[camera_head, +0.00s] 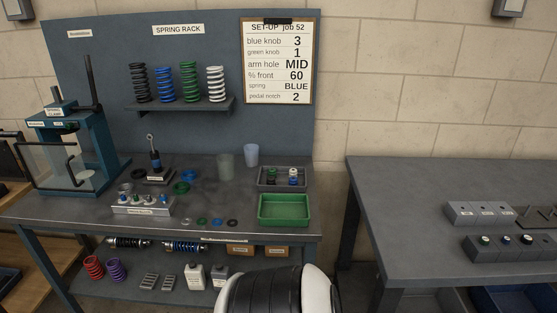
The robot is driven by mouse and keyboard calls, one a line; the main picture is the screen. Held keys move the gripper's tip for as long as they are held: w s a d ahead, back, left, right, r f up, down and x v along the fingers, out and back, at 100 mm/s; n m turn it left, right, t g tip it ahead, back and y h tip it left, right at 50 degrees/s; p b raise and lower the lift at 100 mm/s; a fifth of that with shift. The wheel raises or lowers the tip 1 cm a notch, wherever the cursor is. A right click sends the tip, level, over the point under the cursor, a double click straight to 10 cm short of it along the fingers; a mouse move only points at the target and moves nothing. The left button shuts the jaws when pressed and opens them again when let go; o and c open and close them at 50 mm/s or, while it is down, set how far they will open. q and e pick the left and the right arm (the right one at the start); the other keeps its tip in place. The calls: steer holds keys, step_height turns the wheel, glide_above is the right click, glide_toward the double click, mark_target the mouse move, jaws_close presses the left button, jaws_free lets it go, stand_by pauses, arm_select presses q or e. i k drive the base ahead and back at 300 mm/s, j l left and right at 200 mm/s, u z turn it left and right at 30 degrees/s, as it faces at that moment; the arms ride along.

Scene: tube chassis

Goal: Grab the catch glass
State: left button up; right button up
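Two cup-shaped glasses stand upright near the back of the grey workbench (100,208), right of its middle. One is a greyish translucent glass (225,167). The other is a paler, bluish glass (251,155) just behind it and to its right. I see no label on either, so I cannot tell which is the catch glass. Neither gripper is in view.
A green tray (284,209) and a grey tray (268,184) with small bottles lie right of the glasses. A blue press (88,155) stands at the left. A spring shelf (180,107) hangs above. A second table (420,190) stands at the right.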

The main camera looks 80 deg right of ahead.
mark_target(226, 167)
steer(key=l+z, duration=0.1)
steer(key=z, duration=2.35)
